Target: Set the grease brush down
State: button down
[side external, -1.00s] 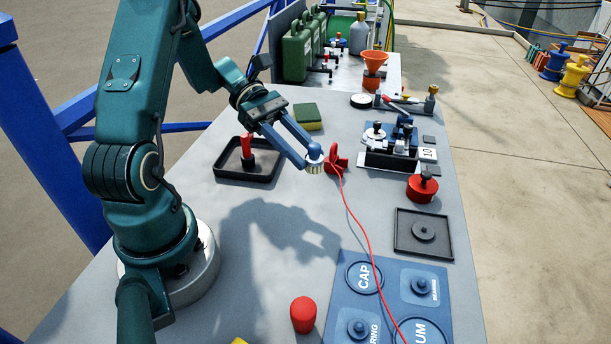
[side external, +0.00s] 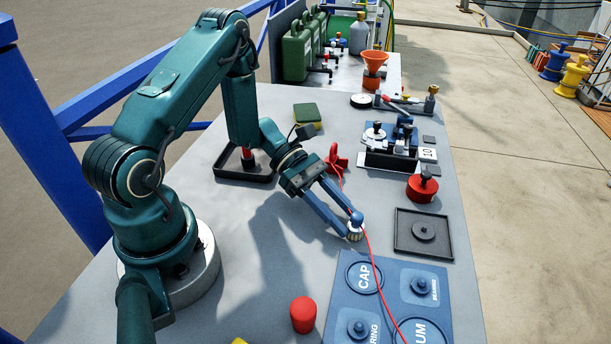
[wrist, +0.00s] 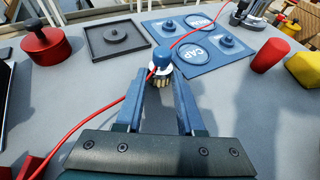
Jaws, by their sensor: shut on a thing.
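The grease brush (side external: 355,226) has a blue knob on top and pale bristles below. My gripper (side external: 350,228) is shut on it, with the bristles pointing down, low over the grey table (side external: 275,250). I cannot tell whether the bristles touch the table. In the wrist view the brush (wrist: 161,66) stands between the fingertips of my gripper (wrist: 162,82), with its knob showing above them. It is just short of the blue labelled mat (wrist: 222,68).
A red cord (side external: 378,272) runs close by the brush and across the mat. A black tray (side external: 446,247) with a dark knobbed part is to the right. A red knobbed pot (side external: 421,190) is behind it. A red cylinder (side external: 303,315) stands at the front.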

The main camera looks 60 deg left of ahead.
jog(key=shift+f, duration=0.15)
jog(key=c, duration=0.5)
grip_release()
